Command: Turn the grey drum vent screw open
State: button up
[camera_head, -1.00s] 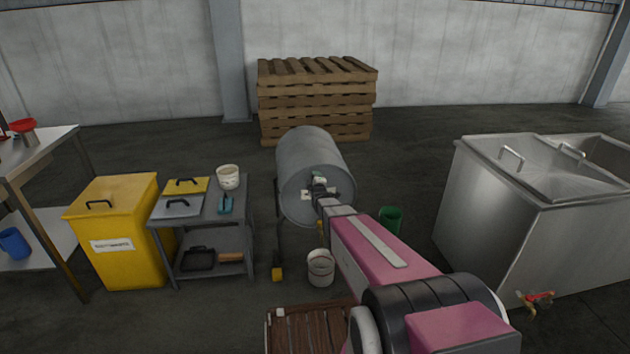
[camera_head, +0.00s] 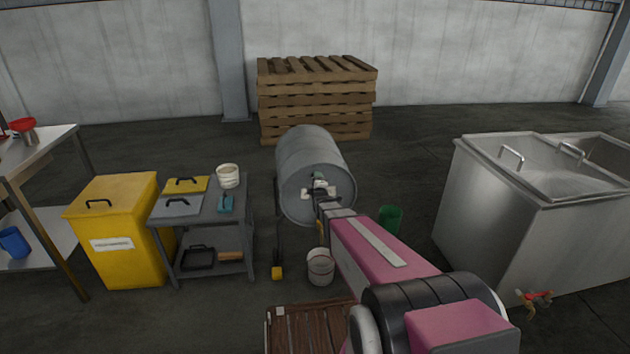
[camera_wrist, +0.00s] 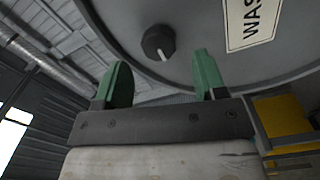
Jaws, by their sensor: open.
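The grey drum (camera_head: 308,165) lies on its side on a stand, its round end facing me. In the wrist view the drum's end face (camera_wrist: 195,45) fills the upper part, with a dark round vent screw (camera_wrist: 158,43) bearing a white pointer line. A white label (camera_wrist: 250,22) sits to the right of the screw. My gripper (camera_wrist: 163,75) has two green fingers, spread apart and empty. The screw appears between and beyond the fingertips; I see no contact. In the head view my gripper (camera_head: 318,190) is in front of the drum's end, and my arm hides part of it.
A white bucket (camera_head: 320,268) stands on the floor below the drum, and a green bucket (camera_head: 390,219) to its right. A grey cart (camera_head: 232,210) and yellow bin (camera_head: 112,235) stand left. A steel tank (camera_head: 500,215) stands right. Wooden pallets (camera_head: 316,105) are stacked behind.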

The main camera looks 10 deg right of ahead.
jog(key=s, duration=0.7)
jog(key=shift+s, duration=0.15)
jog(key=s+f+m+g, duration=0.2)
jog(key=s+m+g, duration=1.3)
jog(key=s, duration=1.1)
jog(key=g, duration=0.3)
jog(key=shift+s+d, duration=0.2)
jog(key=shift+s, duration=0.05)
